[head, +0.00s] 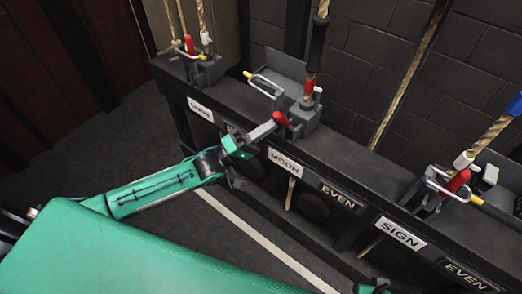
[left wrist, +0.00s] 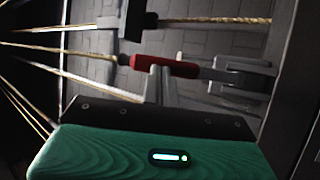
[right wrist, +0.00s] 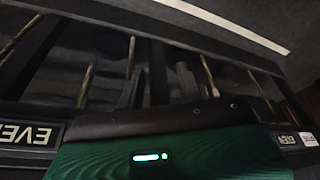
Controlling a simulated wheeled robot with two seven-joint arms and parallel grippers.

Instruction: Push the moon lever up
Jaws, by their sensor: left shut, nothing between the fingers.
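The moon lever has a red handle (head: 281,119) and stands on the rail above the MOON label (head: 286,162). Its red handle also shows in the left wrist view (left wrist: 165,66), joined to a grey arm and bracket. My left gripper (head: 270,126) is shut and empty, its fingertips at the red handle. In the left wrist view, the left fingers (left wrist: 161,72) reach up to the handle and seem to touch it; I cannot be sure of contact. My right gripper (right wrist: 162,82) shows dimly in the right wrist view, below the rail front. Its finger opening is unclear.
A dark rail (head: 365,190) carries other rope and lever stations. One with a red lever (head: 190,44) stands at the left, and another red lever (head: 458,181) stands above the SIGN label (head: 401,233). Ropes rise behind the rail. Open floor lies in front.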

